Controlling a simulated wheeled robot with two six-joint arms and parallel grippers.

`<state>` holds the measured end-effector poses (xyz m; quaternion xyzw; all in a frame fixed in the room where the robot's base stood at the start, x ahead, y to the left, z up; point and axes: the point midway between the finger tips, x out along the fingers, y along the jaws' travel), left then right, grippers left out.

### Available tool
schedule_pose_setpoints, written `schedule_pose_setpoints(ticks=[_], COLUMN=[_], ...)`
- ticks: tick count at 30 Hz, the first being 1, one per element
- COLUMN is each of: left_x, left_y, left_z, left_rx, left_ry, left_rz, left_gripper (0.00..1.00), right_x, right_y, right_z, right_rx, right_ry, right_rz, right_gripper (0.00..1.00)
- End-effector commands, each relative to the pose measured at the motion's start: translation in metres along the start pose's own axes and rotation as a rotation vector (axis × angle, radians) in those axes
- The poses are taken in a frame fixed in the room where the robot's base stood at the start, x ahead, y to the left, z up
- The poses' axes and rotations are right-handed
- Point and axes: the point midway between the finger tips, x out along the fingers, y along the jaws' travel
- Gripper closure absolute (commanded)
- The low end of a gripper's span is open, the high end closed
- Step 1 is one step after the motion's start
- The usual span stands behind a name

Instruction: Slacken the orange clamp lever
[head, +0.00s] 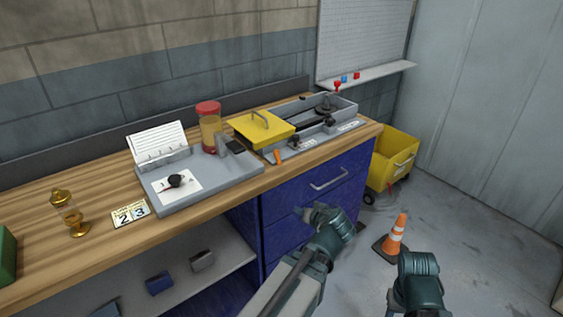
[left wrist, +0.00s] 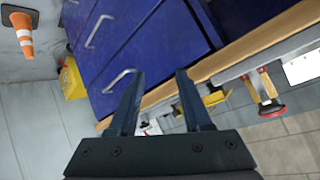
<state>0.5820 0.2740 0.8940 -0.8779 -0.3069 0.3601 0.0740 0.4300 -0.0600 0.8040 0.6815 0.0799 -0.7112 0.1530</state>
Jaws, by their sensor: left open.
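The orange clamp lever (head: 278,157) is a small upright orange piece at the front edge of the grey tray unit (head: 320,141) on the bench. My left gripper (head: 316,213) is in front of the blue drawers, below and to the right of the lever, apart from it. In the left wrist view its two dark fingers (left wrist: 160,105) are spread with nothing between them. I cannot make out the lever in that view. Part of my right arm shows at the lower right of the head view, but its gripper does not.
A yellow lid (head: 262,130) with a handle sits on the tray unit. A red-lidded jar (head: 209,128) stands behind the grey board (head: 220,172). Drawer handles (head: 328,181) stick out of the front. A yellow bin (head: 395,160) and traffic cone (head: 396,237) stand on the floor at right.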

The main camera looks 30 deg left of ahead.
Motion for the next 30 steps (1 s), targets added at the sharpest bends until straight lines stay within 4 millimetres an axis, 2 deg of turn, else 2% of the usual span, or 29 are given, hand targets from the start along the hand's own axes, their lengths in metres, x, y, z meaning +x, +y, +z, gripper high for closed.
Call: schedule_pose_setpoints(ticks=[1, 6, 9, 12, 18, 30], left_x=[0.015, 0.047, 0.059, 0.065, 0.068, 0.075], left_y=[-0.009, -0.050, -0.068, -0.078, -0.084, -0.084], left_z=[-0.004, -0.041, -0.059, -0.070, -0.079, -0.087], left_rx=[-0.036, -0.152, -0.185, -0.192, -0.185, -0.184], left_ry=[0.058, 0.326, 0.479, 0.576, 0.650, 0.654], left_rz=[-0.027, -0.087, -0.083, -0.060, -0.023, -0.020], left_gripper=[0.51, 0.51, 0.51, 0.51, 0.51, 0.51], right_x=[0.014, 0.046, 0.064, 0.074, 0.081, 0.080], right_y=[-0.001, -0.004, -0.006, -0.007, -0.008, -0.008], right_z=[-0.001, -0.003, -0.004, -0.004, -0.005, -0.005], right_rx=[0.000, 0.000, 0.000, 0.000, 0.000, 0.000], right_ry=[0.000, 0.000, 0.000, 0.000, 0.000, 0.000], right_rz=[0.000, 0.000, 0.000, 0.000, 0.000, 0.000], right_gripper=[0.50, 0.50, 0.50, 0.50, 0.50, 0.50])
